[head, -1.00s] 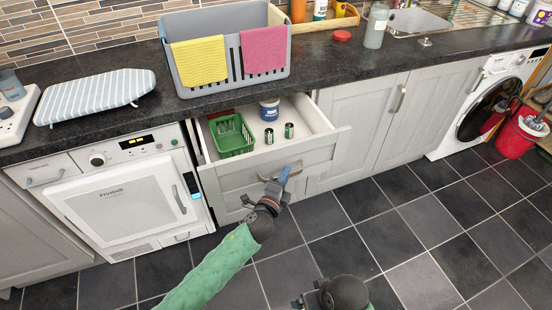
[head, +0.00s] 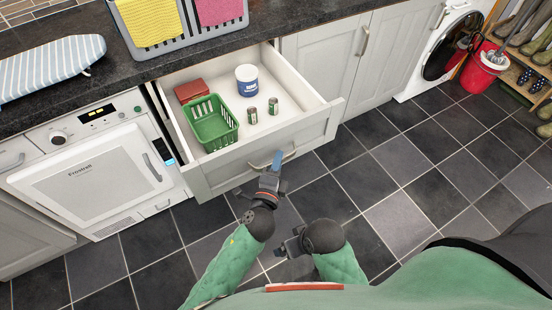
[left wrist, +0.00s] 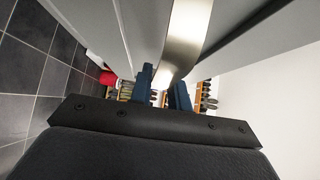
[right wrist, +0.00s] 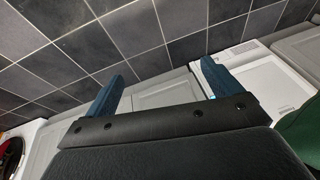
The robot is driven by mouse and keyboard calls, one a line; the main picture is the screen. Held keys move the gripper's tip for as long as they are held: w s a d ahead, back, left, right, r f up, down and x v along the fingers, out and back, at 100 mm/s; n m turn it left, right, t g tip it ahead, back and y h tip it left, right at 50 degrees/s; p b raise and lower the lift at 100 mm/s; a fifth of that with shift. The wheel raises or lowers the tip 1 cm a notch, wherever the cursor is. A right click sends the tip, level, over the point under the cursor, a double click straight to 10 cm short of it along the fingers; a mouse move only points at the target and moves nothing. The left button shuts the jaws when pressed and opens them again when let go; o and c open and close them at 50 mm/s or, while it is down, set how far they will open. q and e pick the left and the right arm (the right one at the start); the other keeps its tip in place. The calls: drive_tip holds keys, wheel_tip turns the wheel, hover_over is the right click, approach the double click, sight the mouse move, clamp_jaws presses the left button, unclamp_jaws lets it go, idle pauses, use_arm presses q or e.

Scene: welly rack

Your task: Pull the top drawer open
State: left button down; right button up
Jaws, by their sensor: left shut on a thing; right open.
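The top drawer (head: 252,145) stands well open under the counter in the head view. Its white inside holds a green basket (head: 211,124), a blue and white tub (head: 247,80), a brown-red block (head: 192,91) and two small green cans (head: 262,110). My left gripper (head: 276,168) is at the drawer's front, shut on the metal handle (head: 290,155). The handle also shows between the blue fingers in the left wrist view (left wrist: 185,40). My right gripper (head: 287,243) is low in front of the drawer, apart from it; its fingers are open and empty in the right wrist view (right wrist: 160,85).
A white dryer (head: 95,170) stands left of the drawer, and closed cupboards (head: 335,55) are to the right. A grey laundry basket (head: 150,45) with cloths and an ironing board (head: 45,65) are on the counter. The tiled floor (head: 400,180) is clear ahead.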

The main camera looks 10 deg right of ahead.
drive_tip(key=shift+r, duration=0.1)
use_arm(q)
drive_tip(key=c, duration=1.3)
unclamp_jaws()
use_arm(e)
drive_tip(key=shift+w+a+r, duration=0.1)
drive_tip(key=shift+w, duration=0.1)
use_arm(q)
drive_tip(key=b+v, duration=0.1)
drive_tip(key=v, duration=0.6)
drive_tip(key=shift+s+a+b, duration=0.2)
drive_tip(key=shift+s+b, duration=0.15)
drive_tip(key=shift+b, duration=0.05)
use_arm(e)
drive_tip(key=shift+t+y, duration=0.3)
drive_tip(key=shift+y, duration=0.1)
drive_tip(key=a+f, duration=0.2)
drive_tip(key=f, duration=0.1)
drive_tip(key=shift+w+a+f, duration=0.15)
drive_tip(key=shift+w, duration=0.05)
drive_tip(key=shift+w+r, duration=0.25)
drive_tip(key=shift+r, duration=0.15)
